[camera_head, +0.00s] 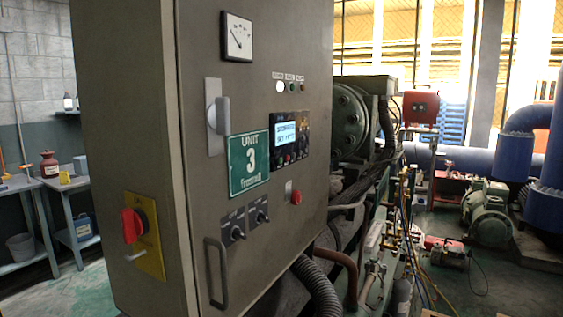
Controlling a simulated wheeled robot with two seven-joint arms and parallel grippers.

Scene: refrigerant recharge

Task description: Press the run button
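A grey control cabinet (150,100) fills the left and middle of the head view. On its front is a controller panel (303,122) with a lit display (286,133), whose top line seems to read "STOPPED". A row of small coloured buttons (290,158) sits below the display. They are too small to tell which is the run button. A red button (296,197) sits lower on the cabinet front. Neither of my grippers is in view.
The cabinet front also carries a gauge (237,37), a green "UNIT 3" sign (249,162), two black knobs (237,229) and a door handle (215,272). A red rotary switch (133,225) is on its left side. Pipes and hoses (318,285) crowd the right.

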